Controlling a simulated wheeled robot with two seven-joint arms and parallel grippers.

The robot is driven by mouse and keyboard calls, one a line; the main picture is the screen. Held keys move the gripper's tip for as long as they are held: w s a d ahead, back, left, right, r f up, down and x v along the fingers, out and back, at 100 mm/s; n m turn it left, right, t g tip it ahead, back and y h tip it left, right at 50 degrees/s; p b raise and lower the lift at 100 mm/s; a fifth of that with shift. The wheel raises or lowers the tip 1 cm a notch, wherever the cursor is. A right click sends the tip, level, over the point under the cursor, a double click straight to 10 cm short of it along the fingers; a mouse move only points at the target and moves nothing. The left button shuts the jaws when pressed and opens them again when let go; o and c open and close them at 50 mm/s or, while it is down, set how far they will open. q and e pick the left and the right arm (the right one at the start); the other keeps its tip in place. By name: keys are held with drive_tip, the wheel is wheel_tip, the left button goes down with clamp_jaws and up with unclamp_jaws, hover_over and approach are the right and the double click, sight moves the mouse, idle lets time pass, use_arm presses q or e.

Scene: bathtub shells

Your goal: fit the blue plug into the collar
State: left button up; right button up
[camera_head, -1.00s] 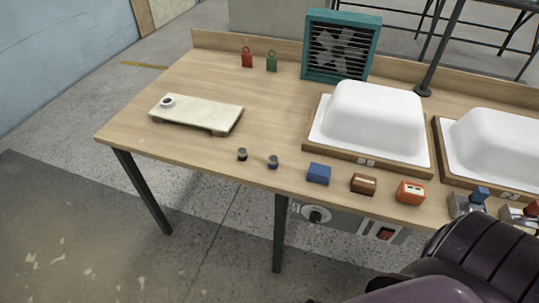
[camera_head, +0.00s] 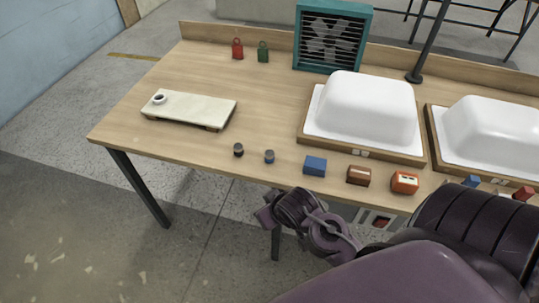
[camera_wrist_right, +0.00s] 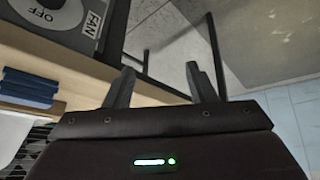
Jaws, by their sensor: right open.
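Two small dark pegs stand upright near the table's front edge in the head view. The right one (camera_head: 269,157) has a bluish lower part and looks like the blue plug; the left one (camera_head: 238,150) looks grey-black. A small dark-rimmed ring (camera_head: 159,98), which looks like the collar, is at the far left end of a cream board (camera_head: 195,110). My right gripper (camera_head: 266,212) is in front of and below the table edge, apart from the plug. In the right wrist view its fingers (camera_wrist_right: 160,80) are apart with nothing between them. My left gripper is out of view.
Blue (camera_head: 315,166), brown (camera_head: 359,176) and orange (camera_head: 404,183) blocks line the front edge, right of the pegs. White tub shells (camera_head: 370,110) stand behind them. A fan (camera_head: 331,38) and red and green padlock-like items (camera_head: 237,50) are at the back.

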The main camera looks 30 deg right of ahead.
drive_tip(key=w+d+m+t, duration=0.1)
drive_tip(key=w+d+t, duration=0.2)
drive_tip(key=w+d, duration=0.1)
drive_tip(key=t, duration=0.4)
approach(272, 156)
drive_tip(key=w, duration=0.1)
drive_tip(key=w+f, duration=0.1)
drive_tip(key=w, duration=0.1)
drive_tip(key=shift+w+f+m+h, duration=0.2)
drive_tip(key=shift+f+m+h, duration=0.1)
drive_tip(key=shift+f+h, duration=0.1)
drive_tip(key=shift+w+d, duration=0.15)
drive_tip(key=shift+w, duration=0.15)
drive_tip(key=x, duration=0.2)
drive_tip(key=p+x, duration=0.1)
drive_tip(key=x, duration=0.4)
drive_tip(key=shift+w+a+f, duration=0.15)
drive_tip(key=shift+a, duration=0.15)
drive_tip(key=shift+c, duration=0.4)
drive_tip(key=c, duration=1)
drive_tip(key=shift+o, duration=0.2)
